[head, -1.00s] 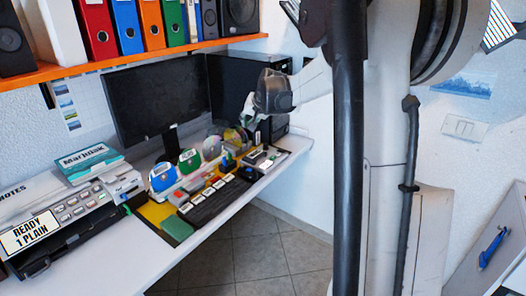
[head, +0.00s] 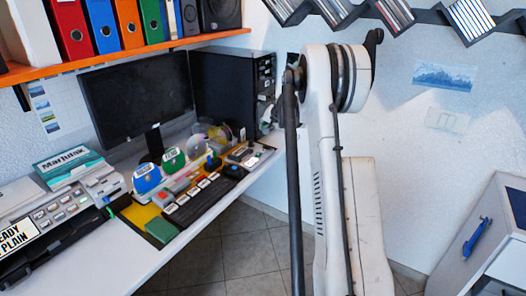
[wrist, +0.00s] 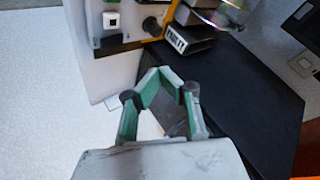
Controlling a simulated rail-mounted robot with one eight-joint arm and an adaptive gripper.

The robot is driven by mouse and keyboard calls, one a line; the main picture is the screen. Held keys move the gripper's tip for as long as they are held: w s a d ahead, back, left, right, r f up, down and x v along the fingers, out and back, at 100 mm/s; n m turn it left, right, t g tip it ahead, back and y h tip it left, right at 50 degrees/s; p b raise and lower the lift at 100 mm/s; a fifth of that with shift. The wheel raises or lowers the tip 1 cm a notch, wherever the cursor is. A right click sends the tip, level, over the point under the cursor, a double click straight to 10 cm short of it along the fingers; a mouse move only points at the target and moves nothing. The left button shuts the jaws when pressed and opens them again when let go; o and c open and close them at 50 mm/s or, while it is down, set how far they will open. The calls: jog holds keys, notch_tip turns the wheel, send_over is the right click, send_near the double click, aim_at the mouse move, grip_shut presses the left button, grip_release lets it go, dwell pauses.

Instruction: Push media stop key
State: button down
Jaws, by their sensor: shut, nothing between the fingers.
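The wrist view shows my gripper (wrist: 160,74), with green-padded fingers bent inward and tips together, holding nothing. Its tips point toward a panel at the top, below a white key with a dark mark (wrist: 112,20). I cannot tell whether this is the media stop key. A dark block with a white label (wrist: 183,38) lies just beyond the tips. In the head view, a black keyboard (head: 205,197) with several pale labelled keys lies on the desk. Its labels are too small to read. In that view my gripper is mostly hidden by my arm and the tower.
A black monitor (head: 137,95) and a dark computer tower (head: 225,92) stand behind the keys. A blue disc (head: 147,178) and a green disc (head: 173,160) stand near the keyboard. A printer-like machine (head: 62,215) is at left. The desk's front strip is clear.

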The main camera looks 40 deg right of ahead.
aim_at(264, 150)
jog(key=shift+f, duration=0.1)
dwell(0.3)
jog(key=shift+f+b, duration=2.25)
jog(key=shift+f, duration=2.05)
jog(key=shift+f+b, duration=0.35)
jog(key=shift+f, duration=0.1)
jog(key=shift+f+b, duration=0.3)
jog(key=shift+f, duration=0.15)
jog(key=shift+r, duration=0.1)
jog(key=shift+r+p, duration=0.35)
jog(key=shift+r, duration=0.45)
jog(key=shift+r+p, duration=1.1)
jog(key=shift+r, duration=1.4)
